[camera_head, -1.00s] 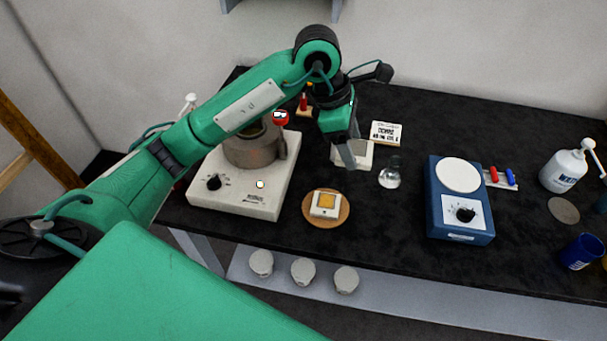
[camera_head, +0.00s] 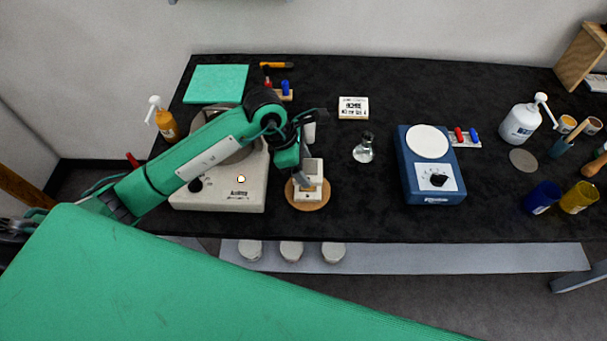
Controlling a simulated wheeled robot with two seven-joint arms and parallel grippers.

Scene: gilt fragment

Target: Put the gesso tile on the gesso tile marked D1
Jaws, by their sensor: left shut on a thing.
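My left gripper (camera_head: 305,180) comes in from the left and is shut on a pale gesso tile (camera_head: 313,167). It holds the tile over the back part of a round cork mat. Another pale tile (camera_head: 300,195) with a yellow-gold patch lies on the cork mat (camera_head: 308,206), just below and in front of the held tile. The jaws partly hide both tiles, and I cannot tell whether the tiles touch. The D1 mark is not readable from here. My right gripper is not in view.
A glass flask (camera_head: 364,149), a lettered white card (camera_head: 353,107) and a blue device (camera_head: 430,165) with a white disc stand to the right. The black bench (camera_head: 330,225) is bare in front of the mat.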

